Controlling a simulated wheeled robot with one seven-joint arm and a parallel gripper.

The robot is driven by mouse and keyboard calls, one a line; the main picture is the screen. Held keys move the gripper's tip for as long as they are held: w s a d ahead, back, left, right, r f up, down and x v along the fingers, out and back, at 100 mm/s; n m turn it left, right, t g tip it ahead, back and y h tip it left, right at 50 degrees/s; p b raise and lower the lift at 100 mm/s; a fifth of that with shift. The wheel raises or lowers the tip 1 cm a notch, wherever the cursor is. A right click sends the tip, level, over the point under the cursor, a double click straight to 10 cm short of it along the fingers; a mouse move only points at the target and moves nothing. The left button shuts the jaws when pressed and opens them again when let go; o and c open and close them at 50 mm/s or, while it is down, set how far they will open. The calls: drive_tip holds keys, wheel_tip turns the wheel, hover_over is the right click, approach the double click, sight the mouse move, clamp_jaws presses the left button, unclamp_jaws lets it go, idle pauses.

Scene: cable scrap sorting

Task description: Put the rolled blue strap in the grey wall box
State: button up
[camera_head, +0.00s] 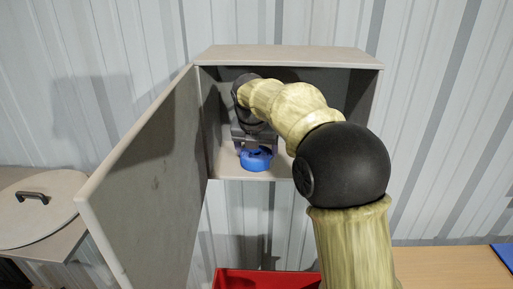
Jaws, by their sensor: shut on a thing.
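The rolled blue strap (257,160) is inside the grey wall box (290,56), near the front left of its floor. The box is mounted on the corrugated wall, and its door (150,180) stands open to the left. My gripper (254,146) reaches into the box from the right, points down and is shut on the strap. I cannot tell whether the strap touches the box floor. My arm hides much of the right part of the box's interior.
A red container (262,279) stands below the box. A round lid with a dark handle (40,205) lies at the left. A wooden table (445,268) with a blue item (504,256) at its edge is at the lower right. The open door blocks the box's left side.

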drive_tip(key=shift+f, duration=0.1)
drive_tip(key=o, duration=1.1)
drive_tip(key=shift+s+r+b, duration=0.1)
drive_tip(key=shift+r+b, duration=0.25)
drive_tip(key=shift+r, duration=0.1)
drive_tip(key=s+a+b, duration=0.2)
drive_tip(key=s+b, duration=0.2)
drive_tip(key=s, duration=0.8)
drive_tip(key=shift+r+b, duration=0.2)
drive_tip(key=shift+b, duration=0.1)
